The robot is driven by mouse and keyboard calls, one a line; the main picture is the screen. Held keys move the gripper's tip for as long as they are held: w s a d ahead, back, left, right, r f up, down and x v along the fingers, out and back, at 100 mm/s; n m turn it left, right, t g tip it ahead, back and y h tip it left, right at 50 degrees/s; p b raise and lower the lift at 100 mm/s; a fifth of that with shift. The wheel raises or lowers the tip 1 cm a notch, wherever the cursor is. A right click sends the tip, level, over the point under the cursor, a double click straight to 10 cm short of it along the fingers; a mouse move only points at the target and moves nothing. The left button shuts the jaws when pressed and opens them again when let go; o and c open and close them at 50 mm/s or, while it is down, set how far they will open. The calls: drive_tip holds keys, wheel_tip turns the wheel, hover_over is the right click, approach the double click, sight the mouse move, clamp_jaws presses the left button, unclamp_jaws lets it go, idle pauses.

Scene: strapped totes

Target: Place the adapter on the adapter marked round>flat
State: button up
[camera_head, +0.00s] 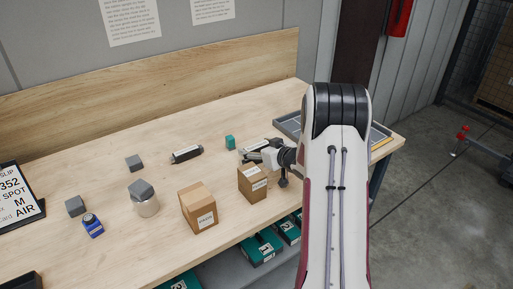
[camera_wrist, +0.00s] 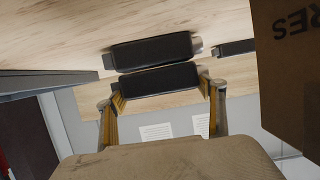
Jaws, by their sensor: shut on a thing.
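My gripper (camera_wrist: 163,98) is shut on a black adapter (camera_wrist: 158,80) with grey ends, held across its two fingertips in the wrist view. A second black adapter (camera_wrist: 152,51) with grey ends lies right beside it; I cannot tell whether the two touch. A third adapter (camera_wrist: 236,47) shows farther off, partly cut by a box; in the head view an adapter (camera_head: 186,154) with a white label lies alone mid-table. In the head view my gripper (camera_head: 257,156) is low over the right part of the table, by a white-labelled adapter (camera_head: 255,145). No adapter marking is readable.
Cardboard boxes (camera_head: 198,208) and (camera_head: 252,183) stand in front, the second close to my gripper. A teal block (camera_head: 230,142) is behind it. A grey tray (camera_head: 289,124) is at the right.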

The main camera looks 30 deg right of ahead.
sight(259, 148)
drive_tip(key=shift+f, duration=0.1)
drive_tip(key=o, duration=0.9)
drive_tip(key=shift+s, duration=0.1)
drive_tip(key=shift+s+r, duration=0.4)
drive_tip(key=shift+s, duration=0.1)
drive_tip(key=shift+v, duration=1)
drive_tip(key=shift+w+r, duration=0.15)
drive_tip(key=shift+r, duration=3.3)
